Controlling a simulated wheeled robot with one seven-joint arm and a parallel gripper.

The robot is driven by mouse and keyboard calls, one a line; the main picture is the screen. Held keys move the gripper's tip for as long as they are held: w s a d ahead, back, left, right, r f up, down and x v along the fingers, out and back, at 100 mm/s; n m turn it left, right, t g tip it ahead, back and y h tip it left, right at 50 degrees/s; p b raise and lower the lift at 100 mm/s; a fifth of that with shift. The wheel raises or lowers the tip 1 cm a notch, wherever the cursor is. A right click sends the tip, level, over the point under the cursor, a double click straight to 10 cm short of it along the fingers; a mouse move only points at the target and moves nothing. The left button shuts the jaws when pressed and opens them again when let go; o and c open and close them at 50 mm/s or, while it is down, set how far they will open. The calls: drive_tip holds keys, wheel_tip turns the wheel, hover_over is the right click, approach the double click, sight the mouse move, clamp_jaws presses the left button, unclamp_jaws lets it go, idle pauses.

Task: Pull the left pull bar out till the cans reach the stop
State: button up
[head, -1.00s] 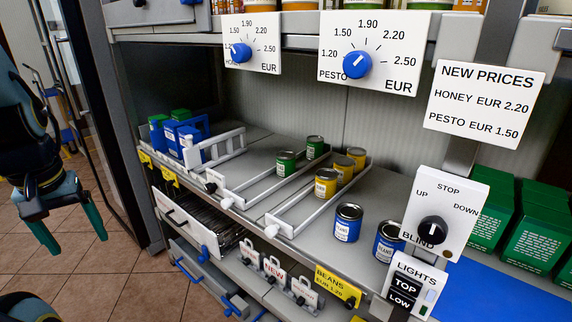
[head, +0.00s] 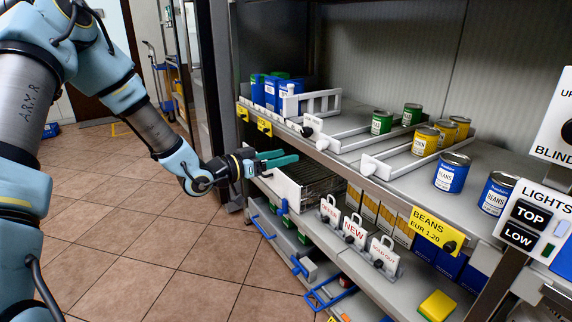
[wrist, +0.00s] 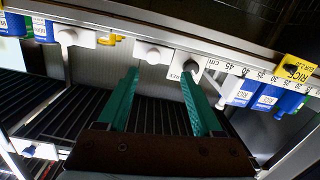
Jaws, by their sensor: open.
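The left pull bar (head: 322,144) is a white frame on the upper shelf with a white end at the shelf's front edge. Green cans (head: 381,122) stand along it, back from the edge. The right pull bar (head: 371,167) lies beside it, with yellow cans (head: 425,141). My gripper (head: 286,158) is open and empty, its teal fingers pointing at the shelf front, left of and below the left bar's end. In the wrist view my gripper (wrist: 160,90) shows spread fingers, with white knobs (wrist: 152,54) beyond and between the tips. I cannot tell which bar these belong to.
A white shelf divider (head: 315,102) and blue boxes (head: 270,92) stand left of the bars. Blue bean cans (head: 452,173) stand to the right. Below are a wire basket (head: 312,182) and upright sign holders (head: 354,230). The tiled floor (head: 180,240) in front is clear.

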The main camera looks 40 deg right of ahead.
sight(319, 146)
drive_tip(key=shift+g+h, duration=0.3)
drive_tip(key=shift+h, duration=0.1)
drive_tip(key=d, duration=0.7)
drive_tip(key=s+d, duration=0.1)
drive_tip(key=d, duration=0.2)
drive_tip(key=shift+d+r+p, duration=0.2)
drive_tip(key=shift+d+p, duration=0.1)
drive_tip(key=shift+p, duration=0.1)
clamp_jaws()
idle(0.6)
